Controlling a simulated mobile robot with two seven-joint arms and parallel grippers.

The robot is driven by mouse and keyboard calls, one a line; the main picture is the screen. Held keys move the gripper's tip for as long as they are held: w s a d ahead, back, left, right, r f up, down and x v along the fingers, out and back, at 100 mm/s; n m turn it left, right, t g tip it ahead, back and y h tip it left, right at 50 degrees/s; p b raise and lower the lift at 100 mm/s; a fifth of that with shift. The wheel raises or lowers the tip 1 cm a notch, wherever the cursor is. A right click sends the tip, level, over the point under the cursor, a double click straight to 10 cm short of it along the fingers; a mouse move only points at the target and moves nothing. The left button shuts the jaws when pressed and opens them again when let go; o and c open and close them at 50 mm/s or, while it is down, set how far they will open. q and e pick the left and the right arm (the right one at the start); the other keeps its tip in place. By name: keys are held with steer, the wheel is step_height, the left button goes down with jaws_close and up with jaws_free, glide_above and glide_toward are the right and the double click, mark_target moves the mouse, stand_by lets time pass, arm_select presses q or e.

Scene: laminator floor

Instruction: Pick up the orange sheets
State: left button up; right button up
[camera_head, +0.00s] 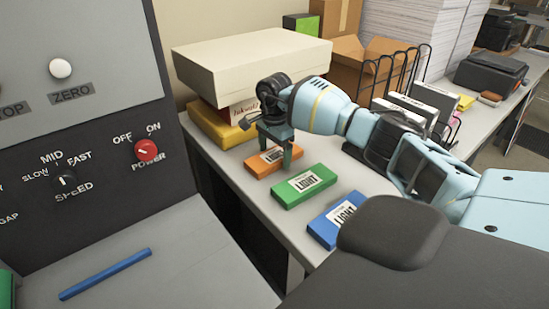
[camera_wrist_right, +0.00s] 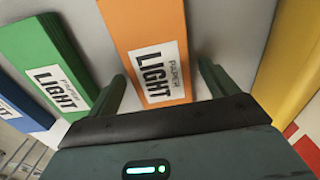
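The orange sheets (camera_head: 259,168) are a flat pack with a white "LIGHT" label, lying on the grey table beside the green pack. My right gripper (camera_head: 277,150) points down over the orange pack. In the right wrist view, the orange pack (camera_wrist_right: 148,22) lies between the two spread fingers of my right gripper (camera_wrist_right: 163,82). A gap shows on each side of the pack, so the gripper is open and holds nothing. Whether the fingertips reach the table is hard to tell. My left gripper is not in view.
A green pack (camera_head: 290,193) and a blue pack (camera_head: 323,233) lie nearer on the table (camera_head: 243,199). A large pale box (camera_head: 245,62) on a yellow pack (camera_head: 212,127) stands behind. The machine panel (camera_head: 90,130) borders the left. A wire rack (camera_head: 395,75) stands at right.

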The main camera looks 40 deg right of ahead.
mark_target(276, 156)
steer(key=c, duration=1.1)
steer(key=shift+r, duration=0.1)
steer(key=shift+r, duration=0.45)
steer(key=shift+s+r, duration=0.15)
steer(key=shift+r, duration=0.5)
steer(key=shift+s+r, duration=0.15)
steer(key=shift+r, duration=0.45)
steer(key=s+a, duration=0.2)
steer(key=s, duration=0.2)
steer(key=s+a+r, duration=0.1)
steer(key=s, duration=0.4)
steer(key=s+a, duration=0.2)
steer(key=s, duration=0.3)
steer(key=shift+s+a+r+b, duration=0.15)
steer(key=shift+a+r+b, duration=0.05)
steer(key=shift+a+b, duration=0.1)
